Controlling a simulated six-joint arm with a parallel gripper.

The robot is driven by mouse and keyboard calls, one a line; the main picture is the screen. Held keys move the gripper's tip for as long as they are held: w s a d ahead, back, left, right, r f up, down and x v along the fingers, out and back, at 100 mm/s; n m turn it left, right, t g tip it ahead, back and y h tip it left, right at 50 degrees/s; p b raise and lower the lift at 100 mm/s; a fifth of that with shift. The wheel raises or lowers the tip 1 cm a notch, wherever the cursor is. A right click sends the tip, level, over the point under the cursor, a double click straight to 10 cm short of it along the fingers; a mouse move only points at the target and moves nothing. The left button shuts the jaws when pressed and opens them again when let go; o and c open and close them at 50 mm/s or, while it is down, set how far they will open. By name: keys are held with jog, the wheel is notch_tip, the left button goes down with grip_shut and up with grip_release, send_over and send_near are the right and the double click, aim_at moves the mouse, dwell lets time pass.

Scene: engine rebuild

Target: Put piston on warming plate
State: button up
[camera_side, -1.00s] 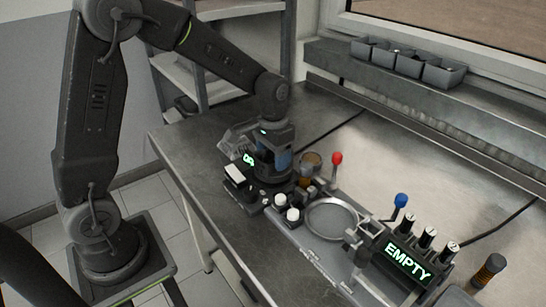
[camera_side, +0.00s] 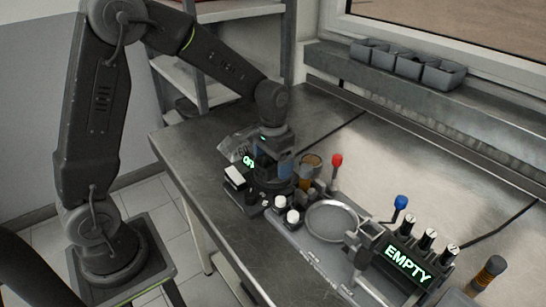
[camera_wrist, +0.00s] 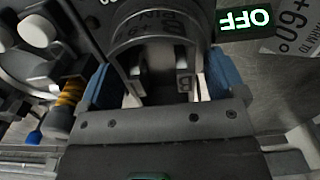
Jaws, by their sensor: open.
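My gripper (camera_side: 272,160) is low over the left part of the bench, with its blue fingers pointing down. In the wrist view the fingers of my gripper (camera_wrist: 160,82) are open, one on each side of the piston (camera_wrist: 152,45), a round dark-grey part with lettering on it. I cannot tell whether the fingers touch it. A lit display reading OFF (camera_wrist: 246,18) is beside the piston, near a label with WARM TO and +60°. The display also shows in the side view (camera_side: 249,161). The warming plate's surface and the piston's underside are hidden by the gripper and piston.
White-capped knobs (camera_side: 292,216) and a round shallow dish (camera_side: 331,222) are right of my gripper. A red-topped lever (camera_side: 336,160) and a blue-topped lever (camera_side: 401,201) rise nearby. A rack with an EMPTY display (camera_side: 408,264) stands further right. The bench middle behind is clear.

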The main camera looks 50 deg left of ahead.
notch_tip(320, 180, up, 12)
jog(key=s+d+r+t, duration=0.1)
jog(key=s+d+t, duration=0.1)
jog(key=s, duration=0.7)
jog(key=s+d+r+t, duration=0.1)
jog(key=s+d+t, duration=0.2)
jog(key=s, duration=0.7)
jog(key=shift+s+r+t, duration=0.25)
jog(key=shift+r+t, duration=0.05)
jog(key=shift+r, duration=0.05)
jog(key=shift+c, duration=0.2)
dwell(0.7)
